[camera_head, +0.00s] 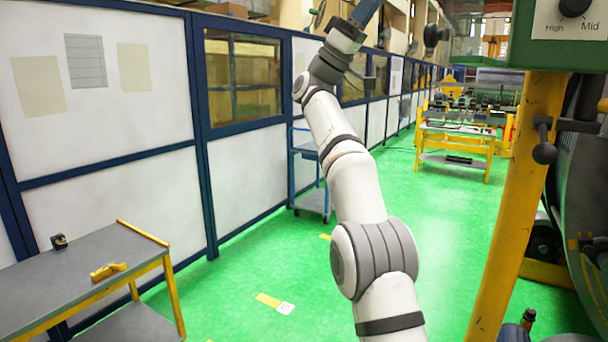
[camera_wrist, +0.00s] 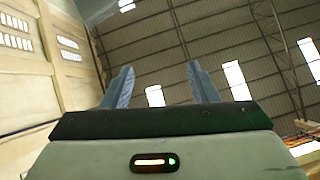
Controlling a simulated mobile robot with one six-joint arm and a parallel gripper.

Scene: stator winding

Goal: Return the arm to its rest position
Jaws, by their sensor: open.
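My gripper (camera_wrist: 158,88) shows in the wrist view with its two blue-grey fingers spread apart. Nothing is between them. Behind the fingers the wrist view shows the ceiling and upper walls of the hall, so the wrist camera faces upward. In the head view my arm rises from the bottom centre and leans up to the left, then its last part bends up to the right. The arm's end reaches the top edge of that view, and the fingertips cannot be seen there.
A grey table (camera_head: 82,277) with a small dark part (camera_head: 59,241) and a yellow part (camera_head: 108,271) stands at lower left. A blue cart (camera_head: 313,200) stands by the panelled wall. A yellow post (camera_head: 517,215) and machine are at right. Green floor (camera_head: 440,240) is open between.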

